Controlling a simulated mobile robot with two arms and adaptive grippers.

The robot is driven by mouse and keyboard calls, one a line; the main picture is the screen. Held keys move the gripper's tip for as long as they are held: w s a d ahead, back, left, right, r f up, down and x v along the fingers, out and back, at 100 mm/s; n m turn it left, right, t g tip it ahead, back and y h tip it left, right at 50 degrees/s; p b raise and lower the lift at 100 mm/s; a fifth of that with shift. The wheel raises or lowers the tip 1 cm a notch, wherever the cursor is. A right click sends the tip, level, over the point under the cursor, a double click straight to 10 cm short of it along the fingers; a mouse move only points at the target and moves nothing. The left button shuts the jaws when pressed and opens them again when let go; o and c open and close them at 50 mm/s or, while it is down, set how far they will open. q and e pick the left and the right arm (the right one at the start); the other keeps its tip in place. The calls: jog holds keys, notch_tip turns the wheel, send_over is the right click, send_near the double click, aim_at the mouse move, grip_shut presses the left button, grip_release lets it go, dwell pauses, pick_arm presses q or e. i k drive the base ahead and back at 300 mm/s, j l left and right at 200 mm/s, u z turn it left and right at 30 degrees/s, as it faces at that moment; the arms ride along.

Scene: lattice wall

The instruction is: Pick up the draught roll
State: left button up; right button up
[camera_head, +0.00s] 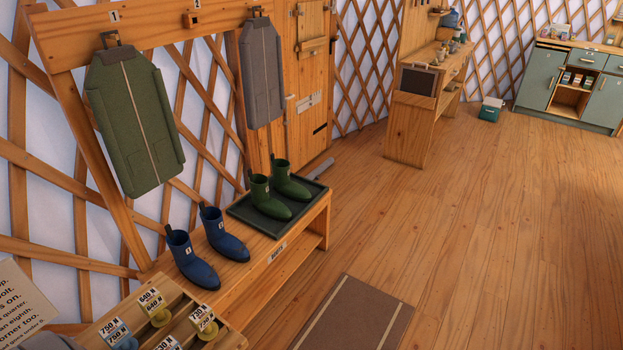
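A grey elongated piece (321,168), which looks like the draught roll, lies on the floor by the foot of the wooden door (308,95). Its near end is close to the bench with the boots, and part of it may be hidden behind the boots and bench. Neither of my grippers is in view.
A wooden bench (262,275) holds blue boots (190,262) and green boots on a dark tray (240,214). Coats hang above. A brown mat (355,318) lies in front. A wooden desk (408,130) stands right of the door. The floor (490,220) is clear on the right.

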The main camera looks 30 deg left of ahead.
aim_at(314, 174)
jog(key=i+l+z, duration=0.35)
jog(key=i+l, duration=0.2)
jog(key=i+l+z, duration=0.1)
jog(key=i+l, duration=0.2)
jog(key=i, duration=0.2)
jog(key=i+l, duration=0.2)
jog(key=i, duration=0.3)
jog(key=i+l+z, duration=0.15)
jog(key=i, duration=0.4)
jog(key=i+j+u, duration=0.15)
jog(key=i+u, duration=0.6)
jog(key=i, duration=0.15)
jog(key=i+l+u, duration=0.15)
jog(key=i+u, duration=0.25)
jog(key=i+l+u, duration=0.35)
jog(key=i, duration=0.15)
jog(key=i+j+u, duration=0.25)
jog(key=i+u, duration=0.15)
jog(key=i, duration=0.7)
jog(key=i+u, duration=0.4)
jog(key=i, duration=0.7)
